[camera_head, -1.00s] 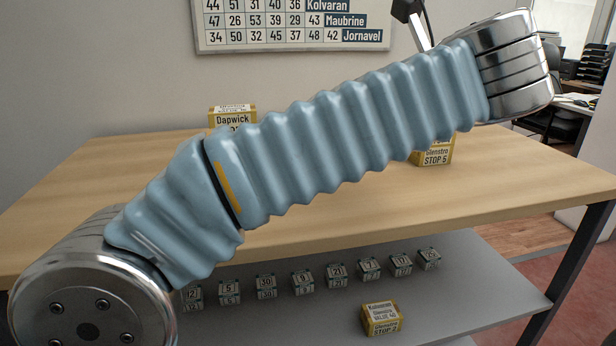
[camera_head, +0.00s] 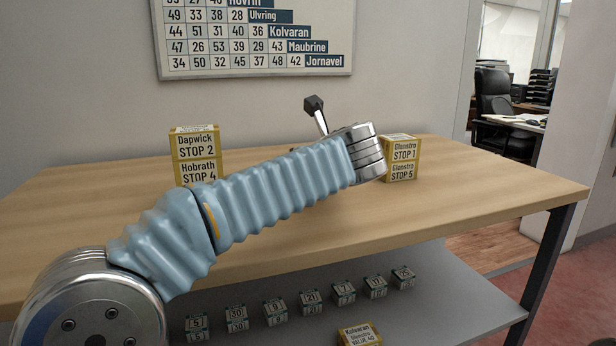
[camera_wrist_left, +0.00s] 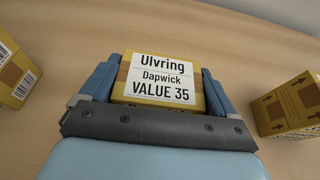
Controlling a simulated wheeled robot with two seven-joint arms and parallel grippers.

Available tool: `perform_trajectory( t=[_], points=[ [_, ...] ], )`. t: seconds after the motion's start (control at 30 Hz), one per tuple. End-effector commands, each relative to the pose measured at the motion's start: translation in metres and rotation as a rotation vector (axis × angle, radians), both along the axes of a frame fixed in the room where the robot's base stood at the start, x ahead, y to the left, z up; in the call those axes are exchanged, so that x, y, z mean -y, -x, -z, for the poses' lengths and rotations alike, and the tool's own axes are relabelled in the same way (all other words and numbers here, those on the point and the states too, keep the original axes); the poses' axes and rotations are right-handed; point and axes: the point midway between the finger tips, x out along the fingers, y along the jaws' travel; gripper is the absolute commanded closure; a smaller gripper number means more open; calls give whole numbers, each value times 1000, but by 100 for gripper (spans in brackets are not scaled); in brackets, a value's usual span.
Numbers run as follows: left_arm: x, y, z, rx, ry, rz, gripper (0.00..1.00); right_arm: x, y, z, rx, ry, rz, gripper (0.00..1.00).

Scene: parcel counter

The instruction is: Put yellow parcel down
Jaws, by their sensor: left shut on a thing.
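A yellow parcel (camera_wrist_left: 162,58) labelled Ulvring, Dapwick, VALUE 35 is between the two blue fingers of my left gripper (camera_wrist_left: 157,84) in the left wrist view. The gripper is shut on it. The wooden counter top (camera_wrist_left: 75,60) shows around and beyond the parcel. I cannot tell whether the parcel touches the counter. In the head view my own left arm reaches over the counter (camera_head: 480,185) and hides both the gripper fingers and the held parcel. My right gripper is not in view.
In the head view, stacked yellow parcels (camera_head: 195,155) stand left and others (camera_head: 402,158) right on the counter. The wrist view shows parcels at its left (camera_wrist_left: 12,75) and right (camera_wrist_left: 292,106). Small numbered boxes (camera_head: 310,302) and a Kolvaran parcel (camera_head: 360,336) are on the lower shelf.

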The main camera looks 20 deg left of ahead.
Motion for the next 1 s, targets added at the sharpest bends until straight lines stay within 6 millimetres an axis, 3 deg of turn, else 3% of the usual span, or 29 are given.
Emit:
perform_trajectory(
  t=[0.03,0.1,0.47,0.5,0.53,0.83,1.0],
  points=[
    [1,1,14,-1,-2,3,46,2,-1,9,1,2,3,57],
    [1,1,20,1,-1,2,46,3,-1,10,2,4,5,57],
    [1,1,23,1,0,3,46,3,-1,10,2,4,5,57],
    [2,1,22,0,0,2,6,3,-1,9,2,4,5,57],
    [2,1,22,0,0,2,1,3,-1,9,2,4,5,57],
    [2,1,18,2,1,2,0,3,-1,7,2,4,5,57],
    [16,22,9,2,1,7,0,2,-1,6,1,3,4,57]
  ],
)
